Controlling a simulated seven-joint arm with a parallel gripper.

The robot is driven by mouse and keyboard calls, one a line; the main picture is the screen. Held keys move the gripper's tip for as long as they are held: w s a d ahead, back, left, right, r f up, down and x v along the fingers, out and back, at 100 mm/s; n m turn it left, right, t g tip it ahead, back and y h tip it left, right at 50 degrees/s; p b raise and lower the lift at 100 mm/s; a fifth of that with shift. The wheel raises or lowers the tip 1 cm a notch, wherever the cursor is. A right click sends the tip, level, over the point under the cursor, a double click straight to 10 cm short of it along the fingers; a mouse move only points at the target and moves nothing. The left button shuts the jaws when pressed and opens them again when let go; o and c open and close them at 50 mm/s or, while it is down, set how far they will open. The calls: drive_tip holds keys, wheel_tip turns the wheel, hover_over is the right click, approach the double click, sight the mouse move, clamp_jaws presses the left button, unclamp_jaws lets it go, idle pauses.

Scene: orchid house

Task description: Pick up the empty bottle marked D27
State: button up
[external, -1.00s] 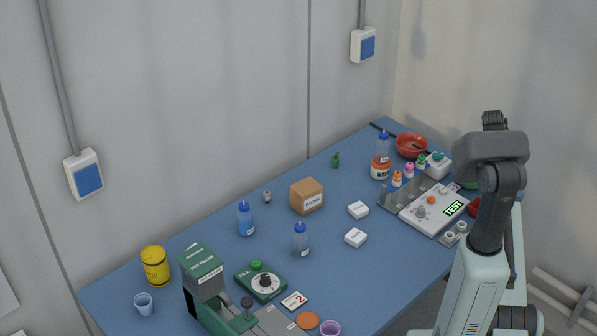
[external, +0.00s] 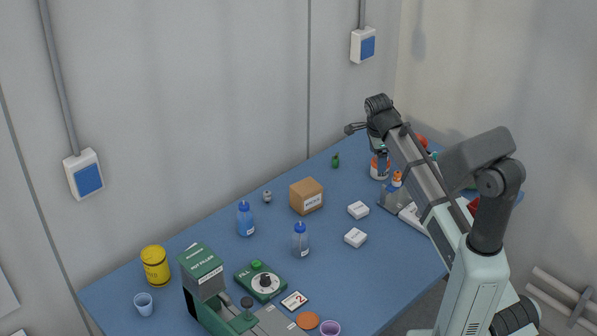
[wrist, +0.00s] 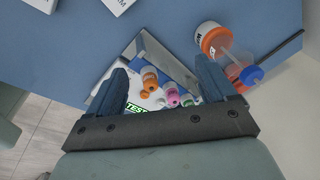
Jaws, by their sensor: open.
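Three blue-capped bottles stand on the bench; I cannot read D27 on any. One (external: 245,220) holds blue liquid, left of the cardboard box. A second, paler one (external: 300,241) stands in front of the box. The third, clear bottle (wrist: 240,60) is near the orange-and-white jar in the wrist view, right of my gripper; my arm largely hides it in the external view. My gripper (wrist: 162,80) is open and empty, over the back right of the bench. Small orange-, pink- and green-capped bottles (wrist: 172,98) show between its fingers.
The orange-and-white jar (wrist: 208,40) and the grey tray with the TEST display (wrist: 138,107) are close to my gripper.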

drive_tip(key=s+a+r+m, duration=0.2)
drive_tip(key=s+a, duration=0.7)
drive_tip(key=a, duration=0.4)
drive_tip(key=g+y, duration=0.1)
drive_tip(key=g, duration=0.1)
hover_over(299, 224)
drive_tip(key=shift+f, duration=0.85)
drive_tip(key=shift+s+f, duration=0.15)
drive_tip(key=shift+f, duration=0.1)
wheel_tip(299, 224, down, 8)
drive_tip(key=shift+s+d+f, duration=0.15)
drive_tip(key=shift+f, duration=2.45)
drive_tip(key=c, duration=1.1)
